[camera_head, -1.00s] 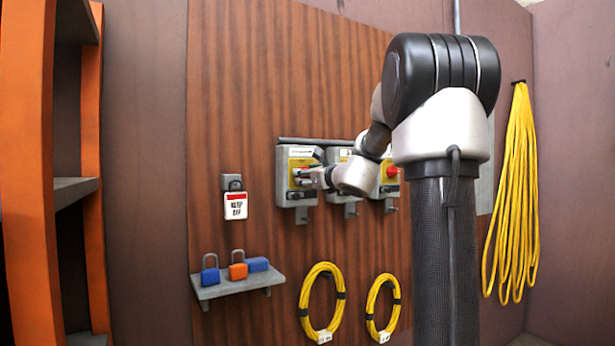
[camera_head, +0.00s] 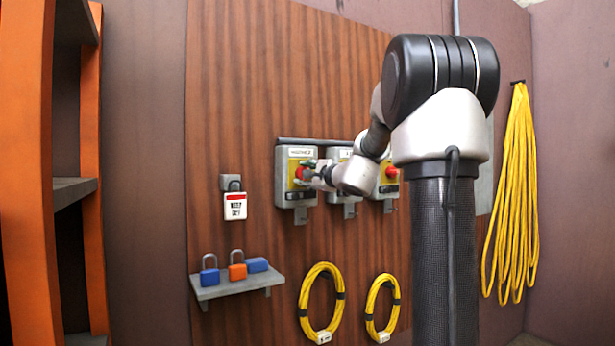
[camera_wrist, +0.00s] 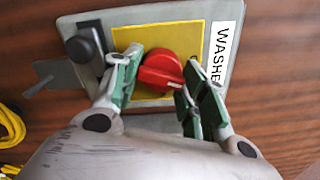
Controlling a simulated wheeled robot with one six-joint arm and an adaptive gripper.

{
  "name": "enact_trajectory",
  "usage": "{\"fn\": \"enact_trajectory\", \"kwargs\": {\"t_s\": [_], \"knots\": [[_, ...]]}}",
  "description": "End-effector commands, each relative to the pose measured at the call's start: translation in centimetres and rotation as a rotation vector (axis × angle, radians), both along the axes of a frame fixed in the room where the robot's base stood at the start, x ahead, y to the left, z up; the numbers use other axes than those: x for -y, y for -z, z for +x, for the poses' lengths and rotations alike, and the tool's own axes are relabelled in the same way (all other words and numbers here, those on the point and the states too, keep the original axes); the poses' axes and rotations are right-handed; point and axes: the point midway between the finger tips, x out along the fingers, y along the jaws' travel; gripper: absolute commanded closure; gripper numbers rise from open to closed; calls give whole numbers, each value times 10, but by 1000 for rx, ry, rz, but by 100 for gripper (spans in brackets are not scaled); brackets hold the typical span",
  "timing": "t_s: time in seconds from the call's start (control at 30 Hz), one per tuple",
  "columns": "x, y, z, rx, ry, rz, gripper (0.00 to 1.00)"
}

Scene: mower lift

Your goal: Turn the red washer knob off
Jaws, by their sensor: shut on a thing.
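The red washer knob (camera_wrist: 160,70) sits on a yellow plate (camera_wrist: 150,38) on a grey box, beside a label that reads "WASHE" as far as it shows. My gripper (camera_wrist: 157,84) has its green-padded fingers on either side of the knob and is shut on it. The knob's raised grip bar lies nearly level in the wrist view. In the head view the knob (camera_head: 299,173) shows at the left switch box (camera_head: 296,203), with my gripper (camera_head: 307,173) in front. The fingers hide part of the knob's sides.
Two more switch boxes stand to the right, the far one with a red knob (camera_head: 392,172). A tagged lock (camera_head: 235,205) hangs to the left. A shelf (camera_head: 215,291) holds padlocks below. Yellow coiled cords (camera_head: 321,303) hang under the boxes. An orange rack (camera_head: 28,200) stands left.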

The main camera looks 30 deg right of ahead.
Motion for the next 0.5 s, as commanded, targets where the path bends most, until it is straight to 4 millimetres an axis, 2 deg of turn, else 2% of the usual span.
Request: {"fn": "enact_trajectory", "kwargs": {"t_s": [0.2, 0.5], "knots": [[0, 1, 0, 4, -1, -173, 81], [0, 1, 0, 10, -2, -332, 81]]}}
